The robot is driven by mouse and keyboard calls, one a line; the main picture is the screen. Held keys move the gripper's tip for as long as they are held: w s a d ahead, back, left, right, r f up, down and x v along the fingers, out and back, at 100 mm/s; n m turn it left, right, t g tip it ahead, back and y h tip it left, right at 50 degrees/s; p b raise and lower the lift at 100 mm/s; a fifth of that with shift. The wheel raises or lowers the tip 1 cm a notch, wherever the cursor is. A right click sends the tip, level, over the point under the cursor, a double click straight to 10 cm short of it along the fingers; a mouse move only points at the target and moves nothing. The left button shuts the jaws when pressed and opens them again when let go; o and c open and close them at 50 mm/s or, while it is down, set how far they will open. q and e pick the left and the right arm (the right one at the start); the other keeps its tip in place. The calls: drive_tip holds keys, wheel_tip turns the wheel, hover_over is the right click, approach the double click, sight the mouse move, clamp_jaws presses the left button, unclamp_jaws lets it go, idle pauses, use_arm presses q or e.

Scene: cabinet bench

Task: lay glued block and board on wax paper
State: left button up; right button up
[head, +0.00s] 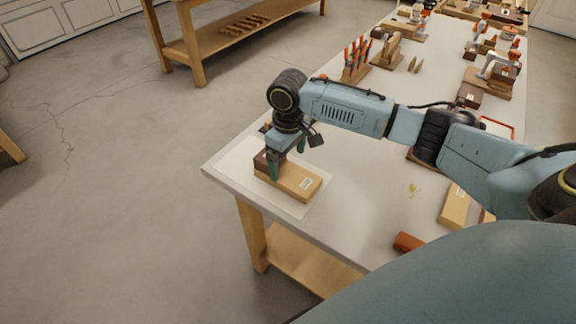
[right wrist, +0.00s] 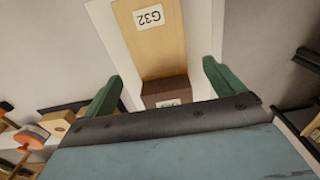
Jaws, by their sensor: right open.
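The light wooden board (head: 298,183), labelled G32, lies flat on the white wax paper (head: 236,160) near the bench's left corner. A dark brown block (head: 262,160) sits at the board's far-left end, touching it. My right gripper (head: 286,165) is over the dark block, its green fingers apart. In the right wrist view, the board (right wrist: 155,50) and dark block (right wrist: 166,88) lie between the open fingertips of the gripper (right wrist: 163,85), with a gap on each side. The block also bears a small pale label. My left gripper is not in view.
An orange-brown cylinder (head: 408,242) lies near the front edge, and another pale block (head: 454,206) lies to the right. A rack of red-handled tools (head: 356,60) stands farther back.

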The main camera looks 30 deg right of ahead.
sight(288, 173)
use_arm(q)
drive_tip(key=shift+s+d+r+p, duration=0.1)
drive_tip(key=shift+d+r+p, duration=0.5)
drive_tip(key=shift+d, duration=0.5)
use_arm(e)
wheel_tip(288, 173, up, 7)
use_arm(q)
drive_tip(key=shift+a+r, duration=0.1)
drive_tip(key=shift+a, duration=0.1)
